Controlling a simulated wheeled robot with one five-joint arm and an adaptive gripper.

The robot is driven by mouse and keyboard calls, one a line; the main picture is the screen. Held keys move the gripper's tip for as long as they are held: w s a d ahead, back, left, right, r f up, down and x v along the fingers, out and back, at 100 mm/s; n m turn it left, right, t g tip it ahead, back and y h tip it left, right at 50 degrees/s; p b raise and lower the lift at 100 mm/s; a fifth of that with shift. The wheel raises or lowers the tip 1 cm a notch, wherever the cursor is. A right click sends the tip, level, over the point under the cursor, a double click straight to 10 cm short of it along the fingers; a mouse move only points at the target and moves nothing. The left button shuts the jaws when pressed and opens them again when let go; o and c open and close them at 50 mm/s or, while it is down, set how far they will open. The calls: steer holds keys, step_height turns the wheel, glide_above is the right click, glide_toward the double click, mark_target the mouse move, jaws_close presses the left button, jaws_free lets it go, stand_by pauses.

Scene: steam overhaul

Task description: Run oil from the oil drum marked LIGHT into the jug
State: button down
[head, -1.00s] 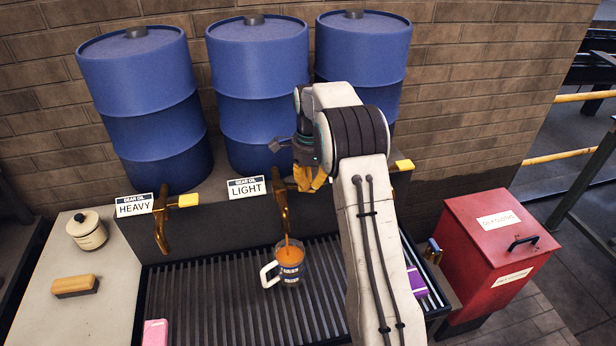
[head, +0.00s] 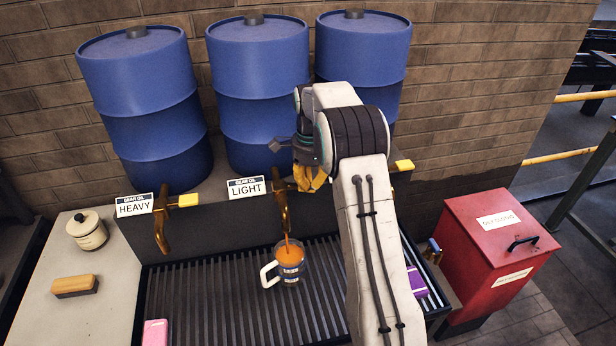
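The blue drum (head: 258,90) in the middle stands behind the sign marked LIGHT (head: 247,188). Its brass tap (head: 281,210) hangs over the grate, and an orange-brown stream of oil (head: 287,243) runs from it into the jug. The jug (head: 290,268) is clear with a white handle to the left, stands upright on the grate under the tap, and has oil in it. My gripper (head: 310,178) is at the LIGHT tap's handle, beside the sign. Its yellow fingers are partly hidden by my arm, so I cannot tell how far they are closed.
The HEAVY sign (head: 134,205) and its tap (head: 162,222) with a yellow handle are to the left. A pink box (head: 155,333) and a purple box (head: 417,282) lie on the slatted grate (head: 215,300). A red bin (head: 492,262) stands at right. A lidded pot (head: 87,231) and brush (head: 75,286) are at left.

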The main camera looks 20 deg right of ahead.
steer(key=shift+r, duration=0.1)
steer(key=shift+r+p, duration=0.7)
steer(key=shift+p, duration=0.1)
steer(key=shift+r, duration=0.1)
steer(key=shift+w+r, duration=0.1)
steer(key=shift+r, duration=0.25)
step_height(320, 180, up, 11)
stand_by(0.5)
stand_by(0.6)
